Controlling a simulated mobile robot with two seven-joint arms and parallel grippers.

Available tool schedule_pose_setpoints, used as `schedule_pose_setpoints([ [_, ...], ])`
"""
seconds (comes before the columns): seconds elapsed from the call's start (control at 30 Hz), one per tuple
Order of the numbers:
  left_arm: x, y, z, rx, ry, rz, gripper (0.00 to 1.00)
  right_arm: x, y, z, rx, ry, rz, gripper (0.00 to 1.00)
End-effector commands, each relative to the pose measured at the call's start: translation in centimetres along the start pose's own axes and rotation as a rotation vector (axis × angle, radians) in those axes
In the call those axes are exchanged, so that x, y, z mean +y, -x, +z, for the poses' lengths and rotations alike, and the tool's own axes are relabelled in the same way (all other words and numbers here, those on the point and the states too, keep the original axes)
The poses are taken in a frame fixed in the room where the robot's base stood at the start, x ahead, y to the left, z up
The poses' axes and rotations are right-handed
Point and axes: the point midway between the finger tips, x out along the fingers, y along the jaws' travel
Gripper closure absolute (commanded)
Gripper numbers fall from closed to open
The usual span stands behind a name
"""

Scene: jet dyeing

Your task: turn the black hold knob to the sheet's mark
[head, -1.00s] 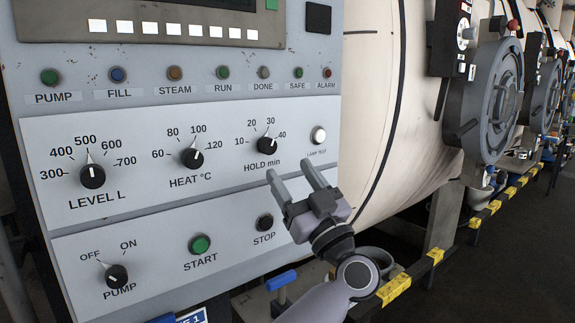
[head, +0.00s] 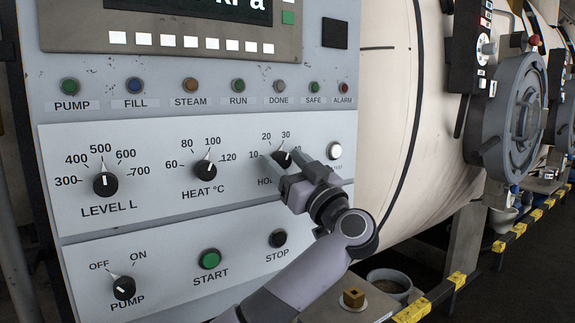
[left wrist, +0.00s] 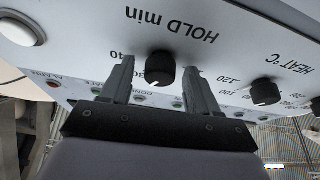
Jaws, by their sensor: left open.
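The black hold knob (head: 282,160) sits on the white panel under its dial numbers, with its pointer near 30. It also shows in the left wrist view (left wrist: 160,68), between the two finger tips and beyond them. My left gripper (head: 292,163) is open in front of the knob, one finger to each side. I cannot tell whether a finger touches it. The gripper partly hides the hold label in the head view. The sheet with the mark is not in view. My right gripper is not in view.
The heat knob (head: 206,170) and level knob (head: 105,184) lie left of the hold knob. The white lamp test button (head: 335,150) is close on its right. Below are the stop button (head: 277,238), green start button (head: 209,259) and pump knob (head: 124,288).

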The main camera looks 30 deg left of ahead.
Motion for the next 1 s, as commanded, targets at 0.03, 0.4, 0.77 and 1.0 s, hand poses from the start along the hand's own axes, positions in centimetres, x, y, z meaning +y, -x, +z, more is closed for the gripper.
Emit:
schedule_pose_setpoints([
  [0.03,0.0,0.0,0.0,0.0,0.0,0.0,0.39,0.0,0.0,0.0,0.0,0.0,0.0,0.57],
  [0.4,0.0,0.0,0.0,0.001,0.001,0.0,0.95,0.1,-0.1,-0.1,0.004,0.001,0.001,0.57],
  [0.77,0.1,0.0,-0.2,-0.003,0.074,-0.029,0.95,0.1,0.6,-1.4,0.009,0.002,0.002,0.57],
  [1.0,0.2,0.1,-0.3,-0.006,0.233,-0.096,0.95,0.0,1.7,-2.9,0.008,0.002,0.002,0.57],
])
